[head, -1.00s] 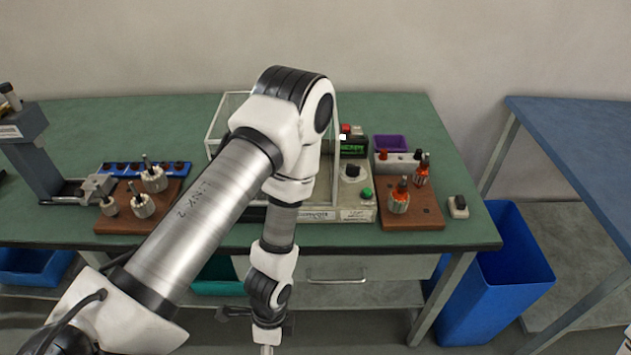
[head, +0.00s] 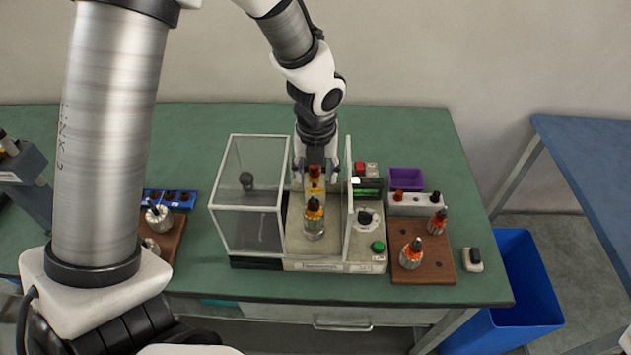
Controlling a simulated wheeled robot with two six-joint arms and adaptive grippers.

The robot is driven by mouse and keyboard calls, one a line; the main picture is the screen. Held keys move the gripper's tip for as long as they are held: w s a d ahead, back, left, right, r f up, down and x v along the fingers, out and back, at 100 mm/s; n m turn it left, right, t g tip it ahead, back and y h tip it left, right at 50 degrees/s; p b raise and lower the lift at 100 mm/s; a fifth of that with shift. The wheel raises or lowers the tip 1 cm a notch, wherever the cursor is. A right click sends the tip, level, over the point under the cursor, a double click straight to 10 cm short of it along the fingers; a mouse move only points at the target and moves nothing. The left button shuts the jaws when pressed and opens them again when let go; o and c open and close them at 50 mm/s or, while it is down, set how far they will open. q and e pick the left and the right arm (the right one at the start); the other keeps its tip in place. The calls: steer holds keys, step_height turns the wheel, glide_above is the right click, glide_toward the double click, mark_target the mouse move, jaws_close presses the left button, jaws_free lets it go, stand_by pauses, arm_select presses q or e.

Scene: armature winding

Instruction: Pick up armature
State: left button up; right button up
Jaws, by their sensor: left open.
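An armature (head: 314,226) with a grey body and an orange-and-dark top stands upright in the winding machine (head: 320,265), between its clear guard panels. My left gripper (head: 315,178) is open, pointing down just behind and above that armature in the picture. A red-and-yellow part shows between its fingers; I cannot tell whether they touch it. Two armatures with orange windings, one (head: 411,255) nearer and one (head: 438,222) farther, stand on the right wooden board (head: 436,268). Bare armatures (head: 158,215) stand on the left board, partly hidden by my left arm. My right gripper is not in view.
A clear guard box (head: 248,195) encloses the machine's left side. A green button (head: 378,246), a purple bin (head: 406,180) and a small switch box (head: 472,260) are to the right. The back of the green table is free. A blue bin (head: 515,300) stands beside it.

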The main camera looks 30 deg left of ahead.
mark_target(313, 196)
arm_select(q)
steer(key=shift+w+a+f, duration=0.25)
steer(key=shift+w+f, duration=0.1)
steer(key=shift+w, duration=0.1)
steer(key=s, duration=0.1)
steer(key=s+d+f, duration=0.1)
steer(key=s, duration=0.1)
steer(key=shift+d+f+b, duration=0.3)
steer(key=shift+f+b, duration=0.05)
steer(key=shift+f, duration=0.05)
steer(key=f, duration=0.1)
steer(key=a+f, duration=0.1)
steer(key=f, duration=0.1)
steer(key=w+f+b, duration=0.1)
steer(key=shift+w+a+f, duration=0.1)
steer(key=shift+a+f, duration=0.1)
steer(key=shift+f, duration=0.1)
steer(key=shift+w+f, duration=0.1)
steer(key=shift+w, duration=0.05)
steer(key=shift+s+d+r, duration=0.25)
steer(key=shift+s+r, duration=0.1)
steer(key=c, duration=0.3)
steer(key=shift+s+r, duration=0.1)
steer(key=shift+s, duration=0.05)
steer(key=c, duration=0.6)
jaws_close()
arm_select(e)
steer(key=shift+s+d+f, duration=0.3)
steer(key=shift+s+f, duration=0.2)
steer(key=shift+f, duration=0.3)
